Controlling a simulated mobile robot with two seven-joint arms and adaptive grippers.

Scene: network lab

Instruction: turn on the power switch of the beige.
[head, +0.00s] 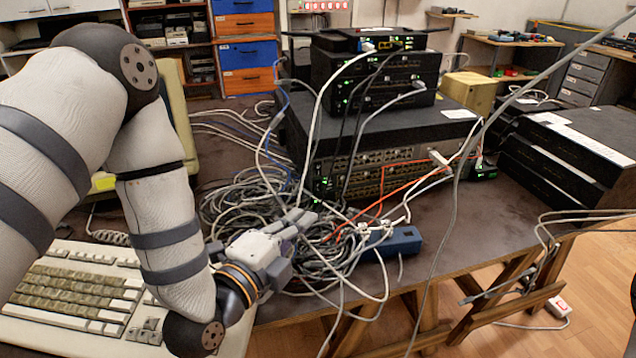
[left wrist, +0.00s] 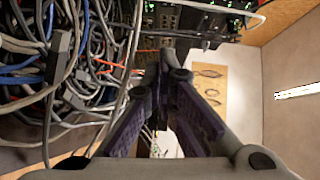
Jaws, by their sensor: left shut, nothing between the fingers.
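The task's "beige" thing is not clear. Beige things in the head view are a monitor-like casing (head: 178,115) partly behind my left arm, a keyboard (head: 75,300) at the lower left, and a yellowish-beige box (head: 470,92) behind the stacked network devices. I cannot make out a power switch on any of them. My left gripper (head: 308,216) is over the cable tangle in front of the devices, its fingers pointing right and away. It is shut and empty; its fingers also meet in the left wrist view (left wrist: 165,62). My right gripper does not show.
Black network devices (head: 375,75) with green lights stand on the dark table (head: 500,220). A dense cable tangle (head: 250,205) and a blue box (head: 398,242) lie in front. Black units (head: 565,150) are stacked right. A white strip with a red switch (head: 558,307) is on the floor.

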